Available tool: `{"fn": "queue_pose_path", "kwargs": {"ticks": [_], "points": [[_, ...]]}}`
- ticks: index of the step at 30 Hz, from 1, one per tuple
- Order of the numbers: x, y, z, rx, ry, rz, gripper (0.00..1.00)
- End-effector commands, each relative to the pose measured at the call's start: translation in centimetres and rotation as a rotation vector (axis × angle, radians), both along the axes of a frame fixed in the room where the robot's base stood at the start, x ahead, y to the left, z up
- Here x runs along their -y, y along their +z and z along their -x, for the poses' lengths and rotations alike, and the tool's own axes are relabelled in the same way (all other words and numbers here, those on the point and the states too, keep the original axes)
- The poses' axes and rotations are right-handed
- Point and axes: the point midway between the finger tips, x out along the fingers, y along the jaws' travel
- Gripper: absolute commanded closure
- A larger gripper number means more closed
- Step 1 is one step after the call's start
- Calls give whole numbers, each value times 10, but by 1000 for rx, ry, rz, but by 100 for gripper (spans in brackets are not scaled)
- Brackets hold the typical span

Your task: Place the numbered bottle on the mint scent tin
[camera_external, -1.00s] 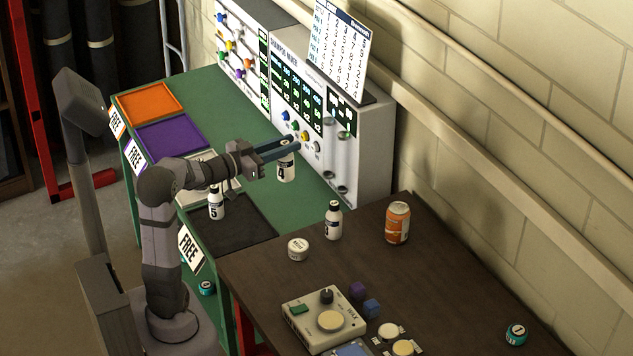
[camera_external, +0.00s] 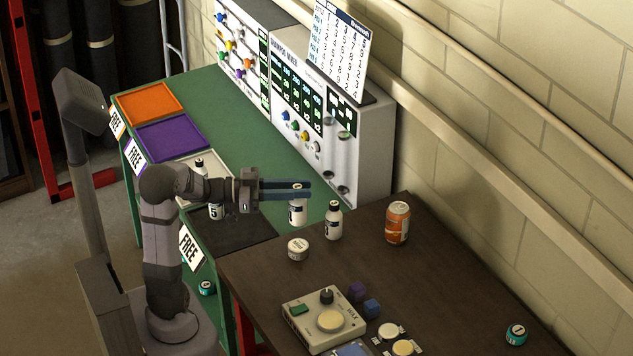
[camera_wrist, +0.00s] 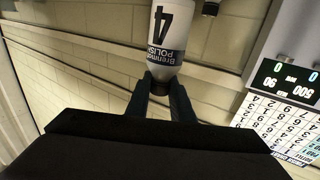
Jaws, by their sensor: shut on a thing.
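My gripper (camera_external: 304,190) is shut on a white bottle (camera_external: 297,212) with a dark label; in the wrist view the bottle (camera_wrist: 168,38) shows the number 4 and lies between the fingers. The bottle hangs upright above the gap by the brown table's far corner, a little behind and above the tin. The mint scent tin (camera_external: 298,249), small, round and white, stands on the brown table near its left edge. A second bottle (camera_external: 333,220) with a dark cap stands just right of the tin. The held bottle is apart from the tin.
The brown table (camera_external: 440,280) also bears an orange can (camera_external: 397,223), a beige device (camera_external: 325,320), small dark cubes (camera_external: 372,308) and a teal tin (camera_external: 516,334). Bottle 5 (camera_external: 216,208) stands by the black tray (camera_external: 245,232) on the green bench (camera_external: 238,125). A panelled machine (camera_external: 335,130) stands behind.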

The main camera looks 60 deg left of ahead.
Motion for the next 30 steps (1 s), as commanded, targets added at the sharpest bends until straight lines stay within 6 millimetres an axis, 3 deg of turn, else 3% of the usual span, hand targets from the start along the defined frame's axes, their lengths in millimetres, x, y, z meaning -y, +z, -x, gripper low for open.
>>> {"fn": "queue_pose_path", "kwargs": {"ticks": [7, 16, 24, 30], "points": [[0, -36, 0, -2, 2, 4, 100], [0, -46, 0, 0, 2, 2, 100], [-1, -76, 0, -2, 2, 4, 100], [0, -80, 0, 1, 2, 0, 100]]}}
